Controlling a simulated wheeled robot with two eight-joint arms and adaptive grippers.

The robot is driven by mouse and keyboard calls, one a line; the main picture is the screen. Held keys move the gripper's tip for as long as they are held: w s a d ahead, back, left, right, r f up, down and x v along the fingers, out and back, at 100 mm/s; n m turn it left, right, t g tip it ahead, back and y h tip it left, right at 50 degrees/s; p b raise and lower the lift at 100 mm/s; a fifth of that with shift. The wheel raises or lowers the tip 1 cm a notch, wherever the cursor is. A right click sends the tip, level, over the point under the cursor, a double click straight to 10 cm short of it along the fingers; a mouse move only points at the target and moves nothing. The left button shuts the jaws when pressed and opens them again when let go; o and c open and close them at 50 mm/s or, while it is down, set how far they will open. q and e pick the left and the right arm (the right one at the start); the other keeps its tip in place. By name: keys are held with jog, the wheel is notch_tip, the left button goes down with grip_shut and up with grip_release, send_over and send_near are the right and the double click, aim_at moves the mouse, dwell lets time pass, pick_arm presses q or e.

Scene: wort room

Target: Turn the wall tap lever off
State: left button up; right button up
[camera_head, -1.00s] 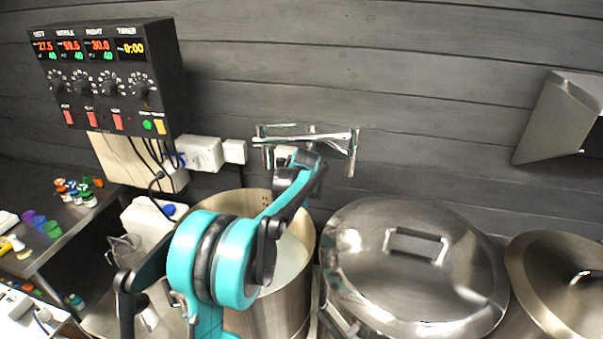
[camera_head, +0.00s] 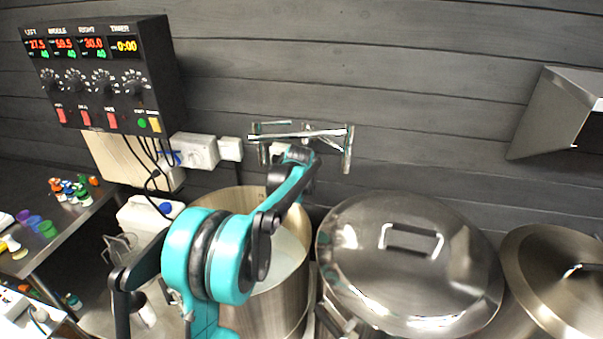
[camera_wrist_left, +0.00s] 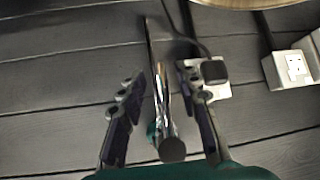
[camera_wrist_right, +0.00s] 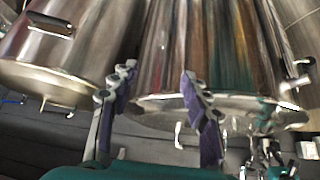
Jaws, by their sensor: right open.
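The chrome wall tap (camera_head: 325,133) is fixed to the dark plank wall above the open kettle. It has a long horizontal bar and a down-turned piece at its right end. My left arm reaches up to it from below, with my left gripper (camera_head: 297,158) just under the bar, its fingers mostly hidden by the wrist. In the left wrist view, my left gripper (camera_wrist_left: 163,78) has its fingers apart, with a chrome tube of the tap (camera_wrist_left: 158,75) between them; contact cannot be told. My right gripper (camera_wrist_right: 158,80) is open and empty beside steel kettles.
The open kettle (camera_head: 305,285) holds pale liquid below the tap. A lidded kettle (camera_head: 350,235) and another lidded pot (camera_head: 520,250) stand to the right. Sockets (camera_head: 200,150) and a control box (camera_head: 160,70) are on the wall at left. A metal hood (camera_head: 545,110) juts out at right.

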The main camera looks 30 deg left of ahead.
pick_arm(q)
jog(key=shift+r, duration=0.1)
jog(key=v, duration=1.2)
